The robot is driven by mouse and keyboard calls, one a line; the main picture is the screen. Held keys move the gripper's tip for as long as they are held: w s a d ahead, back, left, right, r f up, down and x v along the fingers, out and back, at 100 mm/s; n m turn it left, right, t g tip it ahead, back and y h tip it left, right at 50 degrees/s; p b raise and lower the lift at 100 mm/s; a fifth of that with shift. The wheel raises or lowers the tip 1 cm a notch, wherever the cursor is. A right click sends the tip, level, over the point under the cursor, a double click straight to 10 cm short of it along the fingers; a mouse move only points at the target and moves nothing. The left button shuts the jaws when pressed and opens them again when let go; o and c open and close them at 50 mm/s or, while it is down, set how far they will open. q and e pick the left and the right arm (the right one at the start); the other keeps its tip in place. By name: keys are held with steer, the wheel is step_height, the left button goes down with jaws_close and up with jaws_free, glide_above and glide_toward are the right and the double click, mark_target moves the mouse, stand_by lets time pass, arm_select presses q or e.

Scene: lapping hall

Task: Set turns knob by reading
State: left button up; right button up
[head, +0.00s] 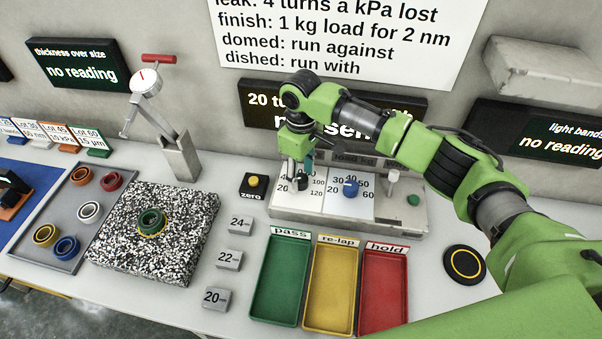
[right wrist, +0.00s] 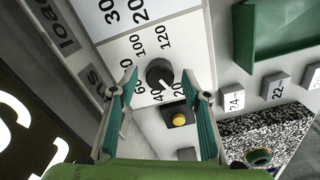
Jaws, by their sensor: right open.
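The turns knob (right wrist: 159,73) is a dark round knob on a white dial marked 20 to 120; its pale mark seems to point toward the 20–40 side. My right gripper (right wrist: 160,80) is open, its teal fingers on either side of the knob in the right wrist view; I cannot tell whether they touch it. In the head view the right gripper (head: 301,174) hangs over this dial and partly hides it. A dark display (head: 255,100) behind starts with "20"; my arm covers much of it. The wall sheet (head: 345,35) gives rules, including "4 turns a kPa lost". My left gripper is out of view.
Right of the dial are a blue load knob (head: 350,187), a white-topped lever (head: 392,177) and a green button (head: 413,199). The zero button (head: 253,182) is left. Green, yellow and red trays (head: 331,327) lie in front. Lot cards (head: 58,133) stand far left.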

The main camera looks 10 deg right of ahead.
steer(key=shift+f, duration=0.35)
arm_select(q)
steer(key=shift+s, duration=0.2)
arm_select(e)
steer(key=c, duration=1.1)
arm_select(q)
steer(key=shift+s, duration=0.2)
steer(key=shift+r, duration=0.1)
